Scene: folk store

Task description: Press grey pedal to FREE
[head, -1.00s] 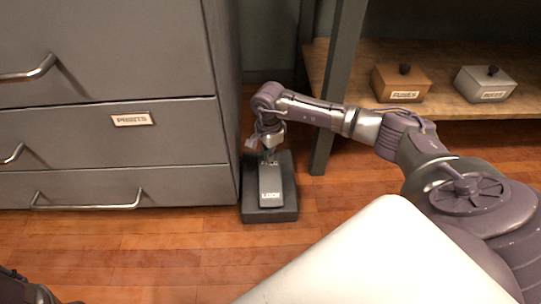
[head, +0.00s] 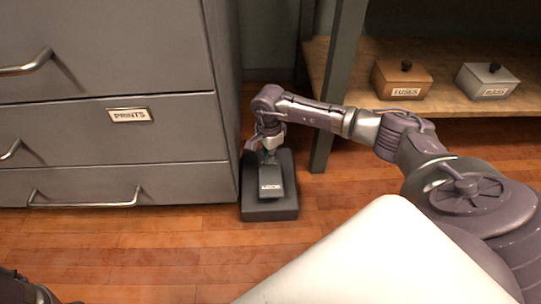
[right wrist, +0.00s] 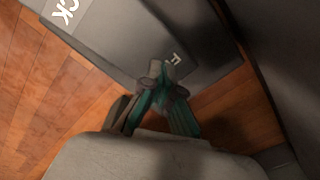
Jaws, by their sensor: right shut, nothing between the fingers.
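The grey pedal (head: 272,180) sits on its dark base (head: 270,212) on the floor, beside the drawer cabinet. Its near end, marked LOCK, is raised and its far end is tilted down. My right gripper (head: 268,156) is shut and empty, pointing down at the pedal's far end. In the right wrist view the closed fingertips (right wrist: 160,75) are at the pedal (right wrist: 135,40), by a letter F; the rest of that word is hidden. They appear to touch it. My left gripper's fingers are not seen; only dark parts of my left arm show at lower left.
The grey cabinet (head: 100,135) with a PRINTS label stands close left of the pedal. A shelf post (head: 338,90) is right of it. A brown FUSES box (head: 402,80) and a grey box (head: 486,82) sit on the shelf. Wooden floor in front is clear.

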